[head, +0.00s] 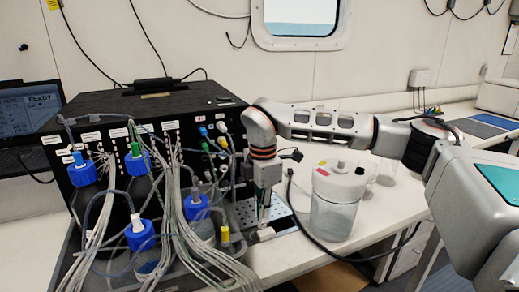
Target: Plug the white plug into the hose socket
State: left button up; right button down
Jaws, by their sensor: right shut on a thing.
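My right gripper (264,221) points down at the right of the black instrument, beside the perforated metal plate. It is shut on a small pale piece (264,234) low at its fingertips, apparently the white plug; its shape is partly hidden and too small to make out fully. A white fitting (136,219) also stands on a blue-capped bottle at front left. The black instrument's front panel (221,127) carries small white, blue and green connectors; I cannot tell which is the hose socket. My left gripper is not in view.
Blue-capped bottles (83,174) and bundles of grey tubes crowd the instrument's front. A clear white-lidded container (333,210) stands right of my gripper, with a black hose (318,243) curving around it. A laptop (28,112) is at far left. Bare bench shows at front centre.

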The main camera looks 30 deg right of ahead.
jog(key=shift+f, duration=0.4)
dwell(0.3)
jog(key=c, duration=2.1)
grip_release()
jog(key=shift+r, duration=0.2)
notch_tip(320, 180, up, 12)
jog(key=shift+f, duration=0.15)
